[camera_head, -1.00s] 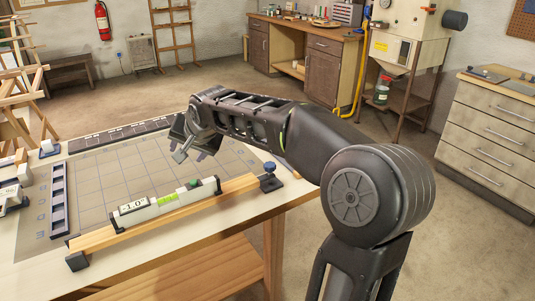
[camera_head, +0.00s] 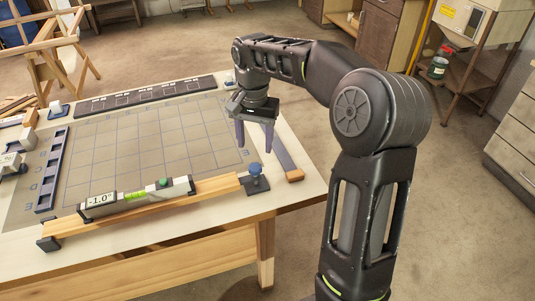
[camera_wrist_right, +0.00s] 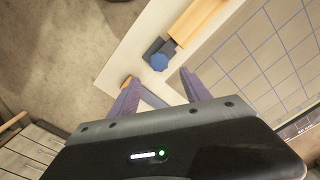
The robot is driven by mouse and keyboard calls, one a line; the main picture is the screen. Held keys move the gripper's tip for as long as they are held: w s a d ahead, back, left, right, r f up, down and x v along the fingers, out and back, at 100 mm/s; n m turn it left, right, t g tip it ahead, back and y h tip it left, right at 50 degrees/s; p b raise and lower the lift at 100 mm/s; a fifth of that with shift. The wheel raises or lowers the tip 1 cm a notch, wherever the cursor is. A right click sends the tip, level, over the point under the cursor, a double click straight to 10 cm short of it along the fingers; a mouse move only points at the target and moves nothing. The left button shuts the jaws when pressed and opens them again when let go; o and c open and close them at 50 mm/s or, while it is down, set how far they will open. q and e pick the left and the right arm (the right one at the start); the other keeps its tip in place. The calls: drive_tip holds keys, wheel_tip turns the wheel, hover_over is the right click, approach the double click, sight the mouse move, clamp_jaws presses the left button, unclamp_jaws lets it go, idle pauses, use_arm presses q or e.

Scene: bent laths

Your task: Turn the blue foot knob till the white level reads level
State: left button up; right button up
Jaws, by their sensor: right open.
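The white level (camera_head: 140,197) lies on a wooden lath (camera_head: 200,192) and its display reads -1.0°. The blue foot knob (camera_head: 256,169) stands at the right end of the lath, on a dark foot. The knob also shows in the right wrist view (camera_wrist_right: 159,62), beyond the fingertips. My right gripper (camera_head: 254,151) is open and points down, above and behind the knob, with nothing between its fingers. In the right wrist view the two purple-grey fingers (camera_wrist_right: 158,78) are spread apart, and the knob is clear of them. My left gripper is not in view.
A gridded mat (camera_head: 140,145) covers much of the table. A dark slotted strip (camera_head: 150,96) lies at the back and a dark tray (camera_head: 52,170) at the left. A dark bar with a wooden end (camera_head: 285,160) lies right of the knob, near the table edge.

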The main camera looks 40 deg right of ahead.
sight(255, 166)
drive_tip(key=shift+s+a+r, duration=0.15)
drive_tip(key=shift+a, duration=0.25)
drive_tip(key=shift+d, duration=0.2)
drive_tip(key=shift+f, duration=0.2)
wheel_tip(255, 166, down, 8)
drive_tip(key=shift+r+p, duration=0.2)
drive_tip(key=shift+p, duration=0.3)
clamp_jaws()
